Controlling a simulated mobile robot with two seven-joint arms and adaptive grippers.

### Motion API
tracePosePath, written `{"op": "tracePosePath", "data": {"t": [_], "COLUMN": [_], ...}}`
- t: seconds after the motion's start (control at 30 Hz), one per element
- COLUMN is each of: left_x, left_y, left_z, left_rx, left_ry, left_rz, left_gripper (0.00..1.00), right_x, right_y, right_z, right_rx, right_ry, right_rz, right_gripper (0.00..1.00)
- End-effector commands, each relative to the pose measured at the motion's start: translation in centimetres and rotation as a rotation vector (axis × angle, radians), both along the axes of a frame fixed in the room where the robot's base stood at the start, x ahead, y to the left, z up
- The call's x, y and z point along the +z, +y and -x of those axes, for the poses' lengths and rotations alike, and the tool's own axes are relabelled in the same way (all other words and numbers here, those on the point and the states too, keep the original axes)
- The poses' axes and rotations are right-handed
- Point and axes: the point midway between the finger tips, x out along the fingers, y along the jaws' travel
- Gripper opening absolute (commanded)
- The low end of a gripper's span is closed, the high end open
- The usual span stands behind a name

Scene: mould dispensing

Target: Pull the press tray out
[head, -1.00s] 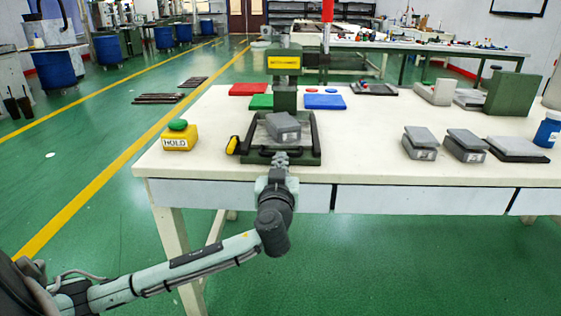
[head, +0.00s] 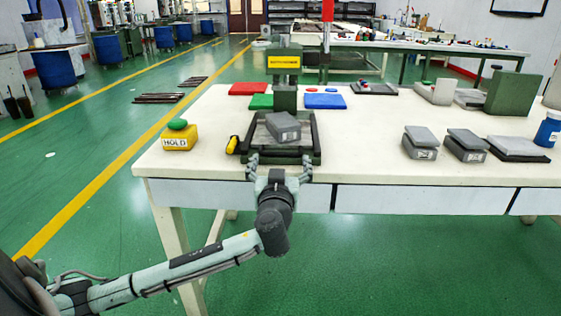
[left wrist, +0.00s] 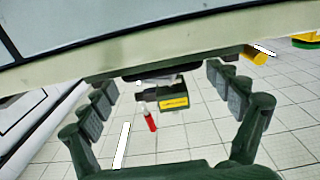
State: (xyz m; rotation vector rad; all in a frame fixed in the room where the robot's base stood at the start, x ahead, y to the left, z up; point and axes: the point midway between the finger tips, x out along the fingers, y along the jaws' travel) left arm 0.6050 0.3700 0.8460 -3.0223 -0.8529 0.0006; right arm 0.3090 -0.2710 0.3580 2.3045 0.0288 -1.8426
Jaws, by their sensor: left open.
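The press tray (head: 317,142) is a dark, low-walled tray at the front edge of the white table, in front of the green press (head: 285,72) with its yellow label. A grey mould block (head: 284,126) sits in the tray, turned slightly askew. My left gripper (head: 279,167) is at the tray's front side, its fingers spread wide apart and nothing between them. I cannot tell whether the fingers touch the tray. In the left wrist view the open fingers (left wrist: 165,95) frame the labelled press (left wrist: 174,103). My right gripper is not in view.
A yellow HOLD box with a green button (head: 178,136) and a small yellow item (head: 232,145) are left of the tray. Red (head: 248,89), green and blue plates lie behind. Grey blocks (head: 465,146) stand at right. Table between tray and blocks is clear.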

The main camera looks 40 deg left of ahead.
Motion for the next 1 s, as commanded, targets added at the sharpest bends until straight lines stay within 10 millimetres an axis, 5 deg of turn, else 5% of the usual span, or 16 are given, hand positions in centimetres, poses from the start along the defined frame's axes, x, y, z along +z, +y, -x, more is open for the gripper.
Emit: {"op": "tracePosePath", "data": {"t": [0.47, 1.0], "left_x": [-0.1, -0.1], "left_y": [-0.5, -5.6], "left_z": [0.6, 9.1], "left_rx": [-0.003, -0.002], "left_ry": [0.0, 0.002], "left_rz": [0.001, 0.002], "left_gripper": [1.0, 1.0], "right_x": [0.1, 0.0], "right_y": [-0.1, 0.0], "right_z": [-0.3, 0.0], "right_rx": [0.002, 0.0], "right_ry": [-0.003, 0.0], "right_rz": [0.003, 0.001], "right_gripper": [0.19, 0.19]}}
